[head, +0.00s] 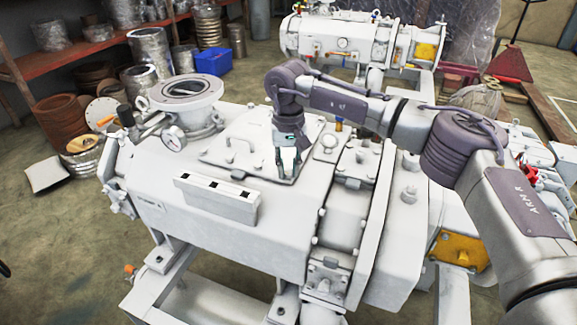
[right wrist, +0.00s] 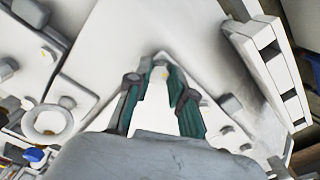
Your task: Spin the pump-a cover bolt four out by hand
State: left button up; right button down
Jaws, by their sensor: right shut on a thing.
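The large white pump (head: 215,235) fills the middle of the head view. A flat cover plate (head: 228,140) with handles and small bolts lies on its top. My right gripper (head: 287,170) points down at the near right corner of this plate. Its dark green fingers also show in the right wrist view (right wrist: 158,72), at a corner of the plate (right wrist: 225,115). It is shut on a small bolt at that corner; the fingers mostly hide the bolt, and I cannot tell how far it stands out. My left gripper is in neither view.
A second machine (head: 340,40) stands behind.

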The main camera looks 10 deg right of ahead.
aim_at(289, 173)
jog(key=shift+s+f, duration=0.15)
jog(key=shift+f, duration=0.15)
jog(key=c, duration=1)
grip_release()
jog(key=shift+r, duration=0.1)
jog(key=shift+r, duration=0.35)
notch_tip(289, 173, up, 11)
jog(key=shift+r, duration=0.15)
